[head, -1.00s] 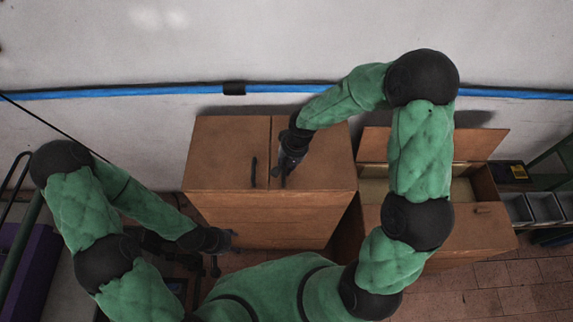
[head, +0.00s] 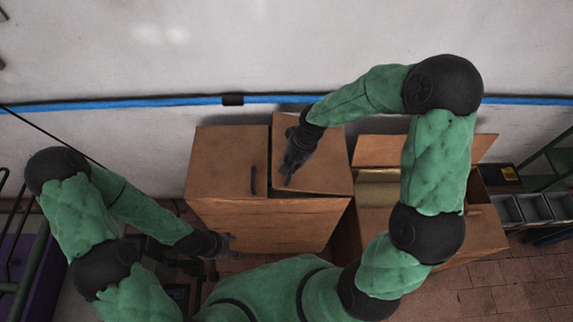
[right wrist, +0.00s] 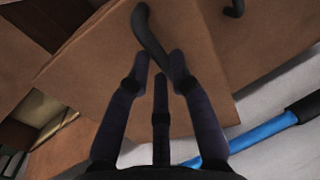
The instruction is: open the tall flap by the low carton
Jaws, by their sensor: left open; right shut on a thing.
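The tall brown carton (head: 265,222) stands in the middle of the head view with two flaps on top. Its left flap (head: 228,160) lies flat, with a dark handle (head: 253,180). Its right flap (head: 330,155), beside the low carton (head: 470,235), is slightly raised, with a dark gap along its front edge. My right gripper (head: 290,173) is shut on this flap's handle. In the right wrist view the dark handle (right wrist: 151,35) runs between the fingertips of my right gripper (right wrist: 162,68). My left gripper (head: 228,245) is open and empty, low and left of the tall carton.
The low carton's back lid (head: 480,148) stands open by the wall, and my right arm partly covers that carton. A blue rail (head: 150,102) runs along the wall. Grey bins (head: 530,208) stand at far right. Brick floor is clear at front right.

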